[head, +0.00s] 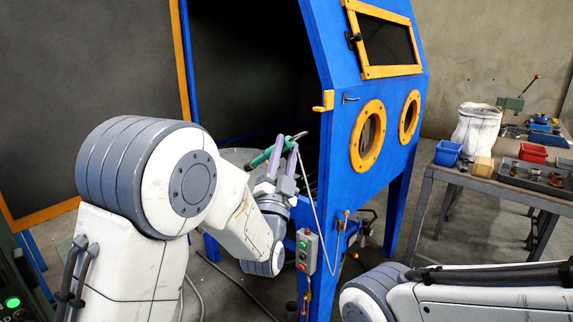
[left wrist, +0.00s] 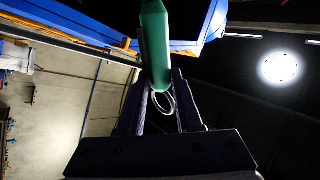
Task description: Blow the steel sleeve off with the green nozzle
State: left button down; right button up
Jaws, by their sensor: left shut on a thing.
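My left gripper (head: 281,152) has purple fingers and is shut on the green nozzle (head: 262,158), in front of the opening of the blue cabinet. The nozzle lies slanted across the fingertips, and a thin pale hose (head: 312,205) hangs down beside it. In the left wrist view the green nozzle (left wrist: 155,45) stands between the dark fingers, with a pale loop just below it. I cannot make out the steel sleeve in either view. My right arm shows at the lower right of the head view, but its gripper is out of frame.
The blue cabinet (head: 348,135) has orange-rimmed portholes and a dark interior, with a pale round surface (head: 236,155) partly visible inside. A control box (head: 307,250) hangs at its front corner. A workbench (head: 490,185) with bins stands at the right. The large open door is at the left.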

aim_at(265, 155)
pick_arm(q)
jog(key=shift+s+r, duration=0.15)
jog(key=shift+r, duration=0.05)
jog(key=shift+w+a+f+b, duration=0.2)
jog(key=shift+w+a+f, duration=0.6)
jog(key=shift+a, duration=0.15)
jog(key=shift+w+a+f+b, duration=0.2)
jog(key=shift+w+a+f, duration=0.5)
jog(key=shift+a, duration=0.2)
jog(key=shift+f, duration=0.1)
jog(key=shift+w+a+b, duration=0.1)
jog(key=shift+w+b, duration=0.2)
jog(key=shift+w, duration=0.5)
jog(key=shift+a, duration=0.1)
jog(key=shift+s+a+b, duration=0.1)
jog(key=shift+a+b, duration=0.35)
jog(key=shift+a, duration=0.3)
jog(key=shift+d, duration=0.2)
jog(key=shift+d+b, duration=0.4)
jog(key=shift+d, duration=0.25)
